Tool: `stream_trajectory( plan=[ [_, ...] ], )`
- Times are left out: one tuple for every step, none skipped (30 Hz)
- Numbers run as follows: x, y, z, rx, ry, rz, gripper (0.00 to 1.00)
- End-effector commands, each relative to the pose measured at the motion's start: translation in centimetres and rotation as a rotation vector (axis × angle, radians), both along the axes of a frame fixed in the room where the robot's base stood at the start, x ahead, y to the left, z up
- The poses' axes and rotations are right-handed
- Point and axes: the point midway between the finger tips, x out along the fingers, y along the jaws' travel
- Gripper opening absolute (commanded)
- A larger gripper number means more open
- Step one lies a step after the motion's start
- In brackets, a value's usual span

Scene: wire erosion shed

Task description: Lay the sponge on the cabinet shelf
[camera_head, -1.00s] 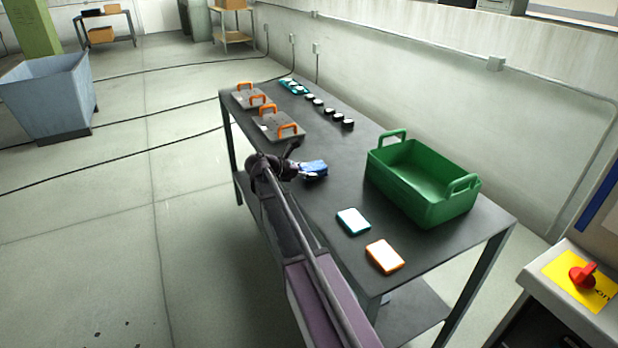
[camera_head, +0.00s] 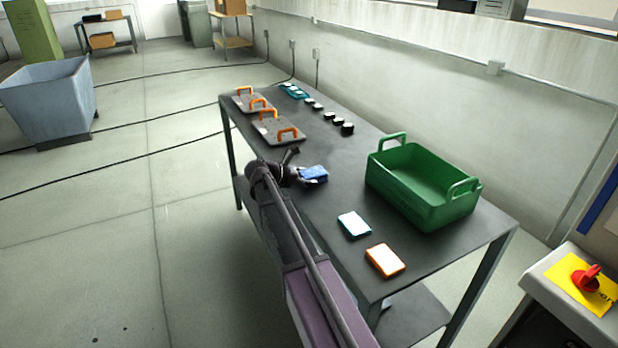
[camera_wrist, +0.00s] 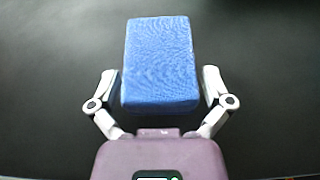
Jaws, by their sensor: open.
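The blue sponge (camera_head: 314,173) lies on the dark table (camera_head: 330,220) near its front long edge. In the wrist view the sponge (camera_wrist: 160,62) is a blue block with its near end between my gripper's fingers. My gripper (camera_wrist: 162,88) is open, with one finger on each side of the sponge and a small gap on the left and right. In the head view my gripper (camera_head: 300,174) is low at the table and partly hides the sponge's left end. The cabinet shelf cannot be made out in these views.
A green crate (camera_head: 425,206) stands right of the sponge. A white-teal pad (camera_head: 354,224) and a white-orange pad (camera_head: 385,260) lie in front of it. Plates with orange handles (camera_head: 279,130) and several small black pieces (camera_head: 330,117) lie toward the far end.

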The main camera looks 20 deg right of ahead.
Motion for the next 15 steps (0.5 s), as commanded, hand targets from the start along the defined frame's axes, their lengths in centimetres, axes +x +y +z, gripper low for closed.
stream_trajectory(
  plan=[
    [0.0, 0.0, 0.0, 0.0, 0.0, 0.0, 1.0],
    [0.0, 0.0, 0.0, 0.0, 0.0, 0.0, 1.0],
    [0.0, 0.0, 0.0, 0.0, 0.0, 0.0, 1.0],
    [0.0, 0.0, 0.0, 0.0, 0.0, 0.0, 1.0],
    [0.0, 0.0, 0.0, 0.0, 0.0, 0.0, 1.0],
    [0.0, 0.0, 0.0, 0.0, 0.0, 0.0, 1.0],
    [0.0, 0.0, 0.0, 0.0, 0.0, 0.0, 1.0],
    [0.0, 0.0, 0.0, 0.0, 0.0, 0.0, 1.0],
    [0.0, 0.0, -0.1, 0.0, 0.0, 0.0, 1.0],
    [0.0, 0.0, -0.1, 0.0, 0.0, 0.0, 1.0],
    [0.0, 0.2, 0.1, 0.0, 0.0, 0.001, 1.0],
    [0.0, 0.5, 0.3, 0.0, 0.0, 0.001, 1.0],
    [0.0, 0.7, 0.4, 0.0, 0.0, 0.001, 1.0],
    [0.0, 1.0, 0.5, 0.0, 0.001, 0.001, 1.0],
    [0.0, 1.4, 0.7, 0.0, 0.001, 0.001, 1.0]
  ],
)
